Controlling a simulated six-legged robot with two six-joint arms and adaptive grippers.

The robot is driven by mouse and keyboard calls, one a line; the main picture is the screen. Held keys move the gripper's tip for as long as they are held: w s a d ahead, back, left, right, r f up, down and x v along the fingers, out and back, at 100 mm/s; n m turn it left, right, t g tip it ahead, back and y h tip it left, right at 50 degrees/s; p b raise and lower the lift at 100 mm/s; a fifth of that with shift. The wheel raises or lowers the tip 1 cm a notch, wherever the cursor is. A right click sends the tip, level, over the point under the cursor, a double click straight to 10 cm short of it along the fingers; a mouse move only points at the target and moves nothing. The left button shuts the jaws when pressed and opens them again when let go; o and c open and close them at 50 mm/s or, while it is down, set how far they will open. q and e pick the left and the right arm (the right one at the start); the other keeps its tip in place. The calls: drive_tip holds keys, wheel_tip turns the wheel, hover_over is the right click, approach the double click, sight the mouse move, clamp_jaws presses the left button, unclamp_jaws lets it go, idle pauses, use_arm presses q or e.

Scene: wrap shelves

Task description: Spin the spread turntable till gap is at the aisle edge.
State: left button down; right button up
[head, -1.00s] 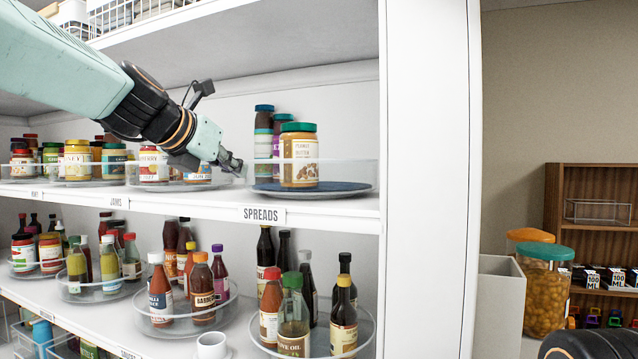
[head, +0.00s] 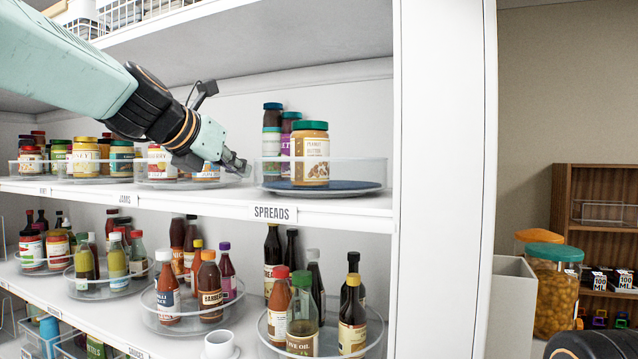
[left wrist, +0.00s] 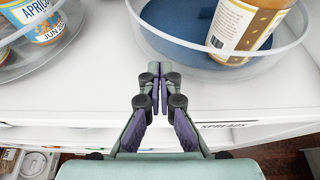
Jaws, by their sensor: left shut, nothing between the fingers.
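The spread turntable (head: 270,186) is a clear-walled round tray with a dark blue base on the upper shelf, above the SPREADS label (head: 273,213). A peanut butter jar (head: 311,155) stands at its front, with taller dark jars (head: 272,130) behind. Bare blue base shows at its right. My left gripper (head: 244,170) is shut and empty at the turntable's left side. In the left wrist view the gripper (left wrist: 154,72) points at the turntable's clear wall (left wrist: 165,50), close to it; I cannot tell if it touches. My right gripper is not in view.
A jam turntable (head: 165,184) stands just left of my gripper. Lower shelf turntables hold several sauce bottles (head: 210,285). A white upright panel (head: 440,180) closes the shelf at the right. Jars of yellow contents (head: 556,290) stand beyond it.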

use_arm(q)
drive_tip(key=shift+d+r, duration=0.15)
drive_tip(key=shift+d, duration=0.35)
drive_tip(key=shift+w, duration=0.1)
drive_tip(key=shift+w, duration=0.25)
drive_tip(key=shift+w+d, duration=0.1)
drive_tip(key=shift+d, duration=0.5)
